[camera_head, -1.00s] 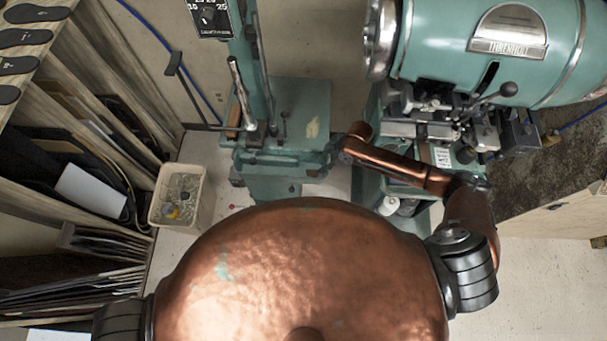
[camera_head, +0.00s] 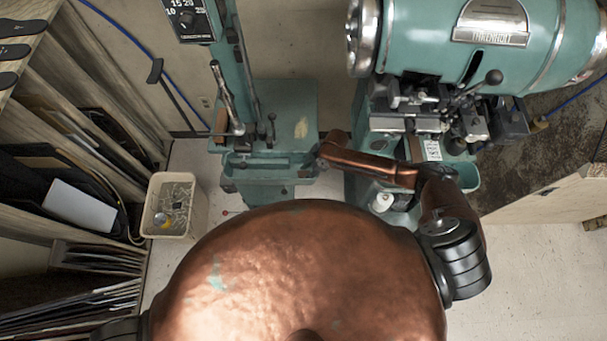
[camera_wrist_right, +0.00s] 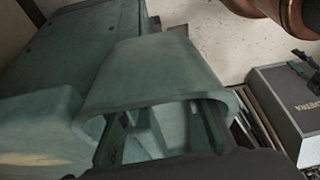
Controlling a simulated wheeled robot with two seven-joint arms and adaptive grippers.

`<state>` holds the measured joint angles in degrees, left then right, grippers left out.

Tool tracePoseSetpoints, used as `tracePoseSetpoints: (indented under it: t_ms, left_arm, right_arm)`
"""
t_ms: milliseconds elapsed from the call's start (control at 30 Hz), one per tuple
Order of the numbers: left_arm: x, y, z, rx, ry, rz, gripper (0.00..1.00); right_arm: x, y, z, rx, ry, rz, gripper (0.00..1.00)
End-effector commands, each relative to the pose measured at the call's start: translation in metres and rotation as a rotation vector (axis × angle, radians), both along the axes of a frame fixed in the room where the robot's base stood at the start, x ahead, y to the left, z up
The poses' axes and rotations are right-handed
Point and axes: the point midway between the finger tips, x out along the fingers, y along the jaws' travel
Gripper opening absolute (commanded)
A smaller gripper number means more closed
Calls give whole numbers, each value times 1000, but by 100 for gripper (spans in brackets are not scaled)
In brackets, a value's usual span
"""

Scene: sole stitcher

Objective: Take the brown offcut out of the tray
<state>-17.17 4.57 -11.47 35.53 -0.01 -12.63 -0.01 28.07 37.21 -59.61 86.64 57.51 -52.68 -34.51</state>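A shallow green tray (camera_head: 258,165) runs along the front of the left green machine. No brown offcut shows clearly in it from the head view. My right gripper (camera_head: 319,162) is small and dark at the end of my copper forearm, at the tray's right end. In the right wrist view a rounded green rim (camera_wrist_right: 150,97) fills the middle. Below it two dark finger-like bars of my right gripper (camera_wrist_right: 163,135) stand apart, with only greenish surfaces between them. Whether they touch anything is unclear. My left gripper is out of view.
A cream bin (camera_head: 174,205) with scraps stands on the floor at the left. A second green machine (camera_head: 480,40) stands at the right. A brown strip (camera_head: 220,126) stands at the left machine's left edge. A grey box (camera_wrist_right: 290,108) shows in the wrist view.

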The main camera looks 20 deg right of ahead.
Motion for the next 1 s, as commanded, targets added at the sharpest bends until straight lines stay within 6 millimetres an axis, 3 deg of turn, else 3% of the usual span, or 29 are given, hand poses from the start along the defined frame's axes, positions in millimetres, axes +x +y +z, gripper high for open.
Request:
tracePoseSetpoints:
  t_ms: [67,433,667,833,1000]
  left_arm:
    - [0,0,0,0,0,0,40]
    - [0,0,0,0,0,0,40]
    - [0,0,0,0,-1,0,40]
    - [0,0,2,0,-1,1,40]
    - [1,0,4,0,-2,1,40]
  right_arm:
    - [0,0,0,0,0,0,33]
    - [0,0,1,0,0,0,9]
    - [0,0,2,1,-1,0,9]
    - [1,0,21,2,-2,2,9]
    - [1,0,56,1,-4,2,9]
